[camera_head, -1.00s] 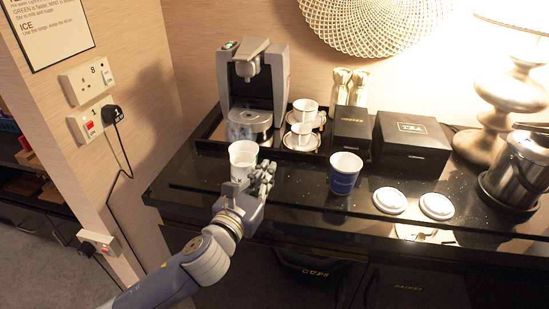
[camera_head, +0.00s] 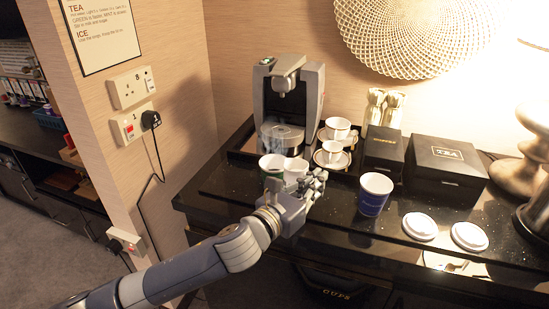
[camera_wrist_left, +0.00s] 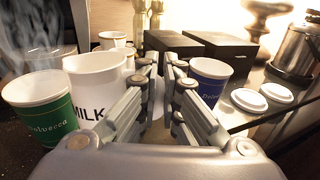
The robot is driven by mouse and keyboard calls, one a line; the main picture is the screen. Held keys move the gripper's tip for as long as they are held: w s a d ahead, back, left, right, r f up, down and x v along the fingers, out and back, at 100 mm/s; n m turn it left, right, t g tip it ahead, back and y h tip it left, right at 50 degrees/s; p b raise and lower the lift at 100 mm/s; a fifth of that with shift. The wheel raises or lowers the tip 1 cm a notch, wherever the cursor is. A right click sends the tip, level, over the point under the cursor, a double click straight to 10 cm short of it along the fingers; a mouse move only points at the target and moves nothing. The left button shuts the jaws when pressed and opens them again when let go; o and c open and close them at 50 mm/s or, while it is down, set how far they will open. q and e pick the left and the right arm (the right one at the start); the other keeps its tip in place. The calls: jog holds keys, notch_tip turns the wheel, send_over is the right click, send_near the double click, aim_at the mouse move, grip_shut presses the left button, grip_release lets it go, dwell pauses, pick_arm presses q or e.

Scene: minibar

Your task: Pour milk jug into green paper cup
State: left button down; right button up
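The white milk jug, marked MILK (camera_wrist_left: 95,90), stands upright just left of my left gripper's fingers in the left wrist view. In the head view the jug (camera_head: 297,166) is partly hidden by my left gripper (camera_head: 318,182). The left gripper (camera_wrist_left: 163,78) appears shut on the jug at its handle side; the grip itself is mostly hidden by the fingers. The green paper cup (camera_wrist_left: 42,112) is to the left of the jug, close beside it. In the head view the cup (camera_head: 270,162) is near the front of the coffee machine. My right gripper is not in view.
A blue paper cup (camera_head: 374,193) stands to the right, with two white lids (camera_head: 445,231) beyond it. The coffee machine (camera_head: 288,100), small white cups (camera_head: 332,150) and black boxes (camera_head: 446,170) stand behind. The counter's front edge is below the gripper.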

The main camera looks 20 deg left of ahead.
pick_arm(q)
jog(key=a+r+n+p, duration=0.1)
jog(key=r+p, duration=0.1)
jog(key=w+a+r+n+p, duration=0.1)
jog(key=r, duration=0.2)
jog(key=w+a+r+n+p, duration=0.1)
jog(key=r+p, duration=0.1)
jog(key=r, duration=0.1)
jog(key=shift+r+g+p, duration=0.15)
jog(key=shift+g+p, duration=0.15)
jog(key=shift+w+a+r+n+g+p, duration=0.3)
jog(key=shift+w+a+r+n+p, duration=0.4)
jog(key=shift+n, duration=0.4)
jog(key=shift+w+a+r+n, duration=0.2)
jog(key=shift+a+r+n, duration=0.15)
jog(key=shift+a, duration=0.1)
jog(key=shift+w+a+f+n+g, duration=0.25)
jog(key=shift+w+a+n, duration=0.3)
jog(key=shift+n, duration=0.4)
dwell(2.8)
